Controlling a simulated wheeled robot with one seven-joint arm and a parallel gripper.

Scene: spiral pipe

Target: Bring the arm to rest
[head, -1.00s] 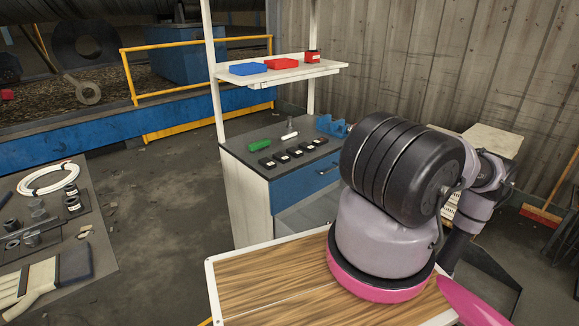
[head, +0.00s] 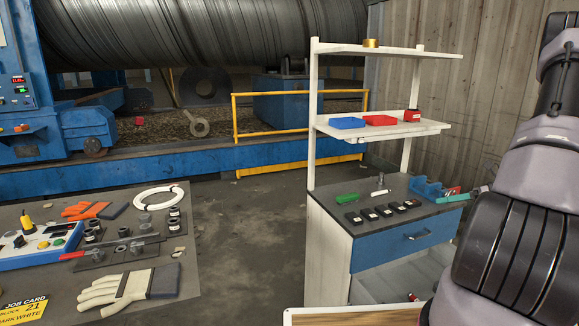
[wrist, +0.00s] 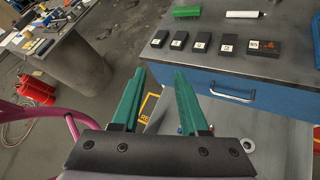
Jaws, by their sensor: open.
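My gripper (wrist: 157,98) shows in the wrist view with its two green fingers apart and nothing between them. It hangs in front of the workbench, left of the blue drawer (wrist: 240,90) and over a lower shelf area. The blue drawer also shows in the head view (head: 405,243) and is closed.
Black labelled blocks (wrist: 202,43), a green block (wrist: 187,12) and a white cylinder (wrist: 244,14) lie on the bench top. A red canister (wrist: 36,90) stands on the floor at left. A table (head: 185,285) with gloves and fittings stands left; the floor between is clear.

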